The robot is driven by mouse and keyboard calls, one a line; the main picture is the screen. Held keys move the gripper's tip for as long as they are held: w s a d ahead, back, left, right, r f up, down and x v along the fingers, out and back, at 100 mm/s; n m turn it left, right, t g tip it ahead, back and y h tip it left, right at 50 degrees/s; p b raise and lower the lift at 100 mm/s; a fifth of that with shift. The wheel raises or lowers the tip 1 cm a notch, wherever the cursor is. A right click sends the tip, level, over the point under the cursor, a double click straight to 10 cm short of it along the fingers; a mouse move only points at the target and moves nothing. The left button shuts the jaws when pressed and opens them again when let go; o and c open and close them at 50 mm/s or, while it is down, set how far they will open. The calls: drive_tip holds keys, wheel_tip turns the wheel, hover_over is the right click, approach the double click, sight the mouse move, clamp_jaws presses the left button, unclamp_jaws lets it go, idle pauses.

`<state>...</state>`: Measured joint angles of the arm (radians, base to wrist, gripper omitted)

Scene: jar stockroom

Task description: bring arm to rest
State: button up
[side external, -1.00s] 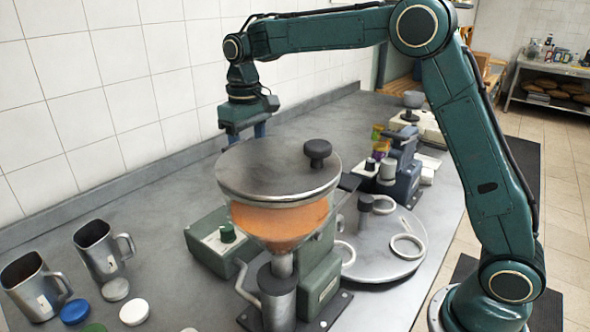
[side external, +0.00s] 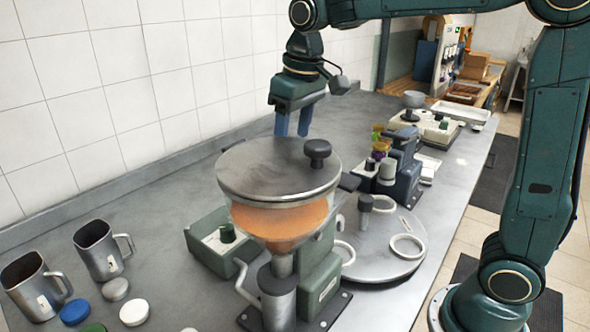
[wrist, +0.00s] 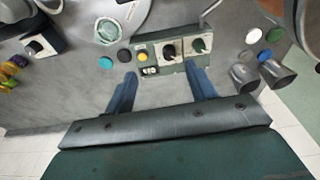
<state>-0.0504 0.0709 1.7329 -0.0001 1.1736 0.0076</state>
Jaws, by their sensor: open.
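My gripper (side external: 293,122) hangs with its fingers pointing down above the grey bench, behind the covered hopper in the side external view. Its two blue fingers are apart with nothing between them; they also show spread in the wrist view (wrist: 163,92). In the wrist view a grey-green control box (wrist: 158,50) with knobs and a yellow button lies beyond the fingertips. My gripper touches nothing that I can see.
The hopper machine (side external: 280,175) with its metal lid stands mid-bench, beside a round turntable (side external: 385,262) with rings. Metal jugs (side external: 100,250) and lids (side external: 134,312) lie at front left. Small machines (side external: 400,165) stand to the right. The tiled wall bounds the back.

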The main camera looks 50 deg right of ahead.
drive_tip(key=shift+t, duration=0.9)
drive_tip(key=s, duration=0.3)
drive_tip(key=s+d, duration=0.1)
drive_tip(key=s, duration=0.3)
drive_tip(key=s+r, duration=0.1)
drive_tip(key=s, duration=0.3)
drive_tip(key=shift+d, duration=0.15)
drive_tip(key=s+f+t, duration=0.2)
drive_tip(key=s+f, duration=0.2)
drive_tip(key=s, duration=0.7)
drive_tip(key=shift+d+f, duration=0.35)
drive_tip(key=shift+f, duration=0.05)
drive_tip(key=shift+c, duration=0.7)
drive_tip(key=shift+w+r, duration=0.1)
drive_tip(key=shift+w, duration=0.05)
